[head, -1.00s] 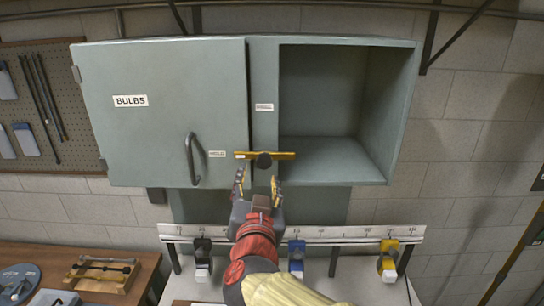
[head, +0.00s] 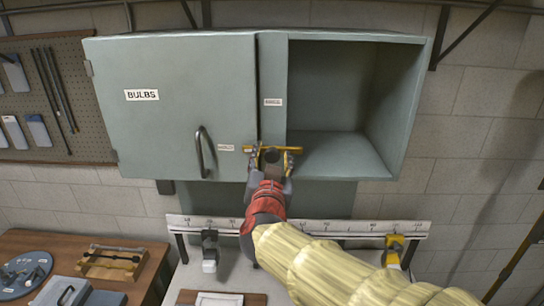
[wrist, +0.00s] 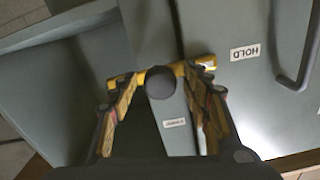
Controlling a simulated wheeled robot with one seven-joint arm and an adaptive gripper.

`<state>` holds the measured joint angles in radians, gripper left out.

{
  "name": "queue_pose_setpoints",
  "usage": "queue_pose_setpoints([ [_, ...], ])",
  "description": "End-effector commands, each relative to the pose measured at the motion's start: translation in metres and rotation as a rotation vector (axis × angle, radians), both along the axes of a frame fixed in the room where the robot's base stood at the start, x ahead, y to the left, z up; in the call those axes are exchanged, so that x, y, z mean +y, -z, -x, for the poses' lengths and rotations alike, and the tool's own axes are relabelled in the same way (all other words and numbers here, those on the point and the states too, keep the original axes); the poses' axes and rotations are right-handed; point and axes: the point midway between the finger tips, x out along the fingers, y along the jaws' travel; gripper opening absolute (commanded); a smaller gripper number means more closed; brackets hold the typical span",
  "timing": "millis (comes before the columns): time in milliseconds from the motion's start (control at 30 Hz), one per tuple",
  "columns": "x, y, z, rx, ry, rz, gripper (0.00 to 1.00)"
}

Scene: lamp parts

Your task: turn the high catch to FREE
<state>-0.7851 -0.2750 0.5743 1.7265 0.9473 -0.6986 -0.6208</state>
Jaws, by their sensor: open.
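The high catch is a yellow bar (head: 296,149) with a dark round hub (wrist: 161,83), on the strip between the cabinet door and the open compartment. The bar lies level, its left end toward the HOLD label (head: 226,148). A second small label (head: 272,102) is above the hub; its print is too small to read. My gripper (head: 270,159) is open at the catch. In the wrist view, its two fingers are on either side of the hub, with the tips close to the bar (wrist: 125,82). I cannot tell whether they touch it.
The closed BULBS door (head: 170,105) has a dark handle (head: 203,152) left of the catch. The open compartment (head: 330,95) at right is empty. Below is a white scale rail (head: 330,226) with sliding blocks. A wooden bench (head: 40,240) with tools is at lower left.

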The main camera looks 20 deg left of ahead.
Motion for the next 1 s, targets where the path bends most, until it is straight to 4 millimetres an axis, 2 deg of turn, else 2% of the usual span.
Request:
queue_pose_setpoints([
  [67,0.0001,0.0003,0.0001,0.000,0.000,0.000,0.48],
  [900,0.0002,0.0004,0.0005,0.001,0.000,0.000,0.00],
  [1000,0.0002,0.0004,0.0005,0.001,0.000,0.000,0.00],
])
